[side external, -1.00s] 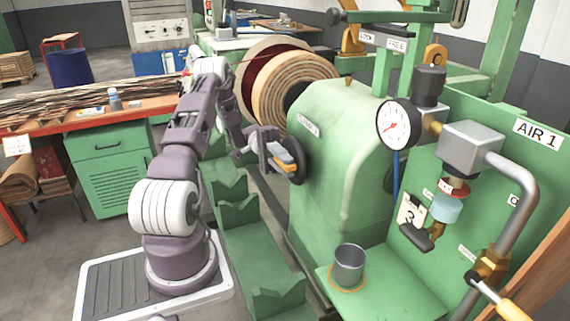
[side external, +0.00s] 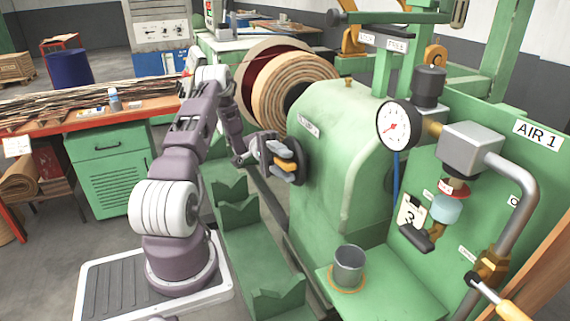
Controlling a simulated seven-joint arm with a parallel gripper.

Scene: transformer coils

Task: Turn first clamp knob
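A dark round knob (side external: 298,160) sits on the left face of the green machine housing (side external: 345,150). An orange-yellow bar (side external: 284,164) lies across the front of the knob. My gripper (side external: 287,160) is at the knob, with its grey fingers on either side of the orange-yellow bar. The fingers look closed on the bar, though the contact is small in view. My gripper hides part of the knob's face.
A wound coil (side external: 290,85) is behind the housing. A pressure gauge (side external: 393,126), a metal pipe (side external: 522,200) and a grey cup (side external: 348,264) are at the right. Green notched supports (side external: 240,212) run below my gripper.

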